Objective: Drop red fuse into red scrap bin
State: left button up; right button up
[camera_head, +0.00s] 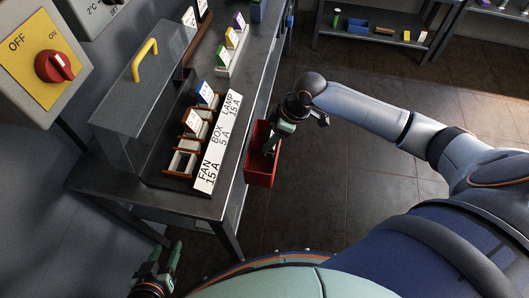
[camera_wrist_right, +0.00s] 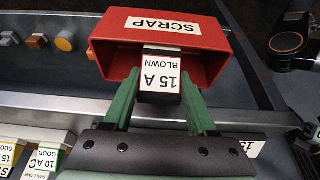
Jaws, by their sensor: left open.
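The red scrap bin (camera_head: 260,179) hangs at the right side of the bench. In the right wrist view the bin (camera_wrist_right: 108,35) has a SCRAP label. My right gripper (camera_head: 272,140) points down into the bin's mouth. In the right wrist view its green fingers (camera_wrist_right: 160,88) are closed on both sides of a fuse (camera_wrist_right: 161,72) with a white label reading 15 A BLOWN. My left gripper (camera_head: 160,268) is open and empty at the lower left, away from the bench.
The fuse panel (camera_head: 207,150) on the bench is marked LAMP, BOX and FAN; the FAN holder (camera_head: 182,163) looks empty. A rack (camera_head: 233,62) with spare fuses stands behind. A red switch (camera_head: 54,66) is at upper left.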

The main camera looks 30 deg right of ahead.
jog(key=o, duration=0.5)
jog(key=shift+d+r, duration=0.2)
jog(key=shift+r, duration=0.25)
pick_arm(q)
jog(key=p, duration=0.1)
jog(key=r+p, duration=0.1)
jog(key=shift+s+a+r+p, duration=0.2)
jog(key=shift+s+a+p, duration=0.05)
jog(key=shift+a+p, duration=0.15)
pick_arm(e)
jog(key=v, duration=1.1)
jog(key=shift+s+r, duration=0.15)
jog(key=shift+r, duration=0.15)
pick_arm(q)
jog(key=shift+r, duration=0.1)
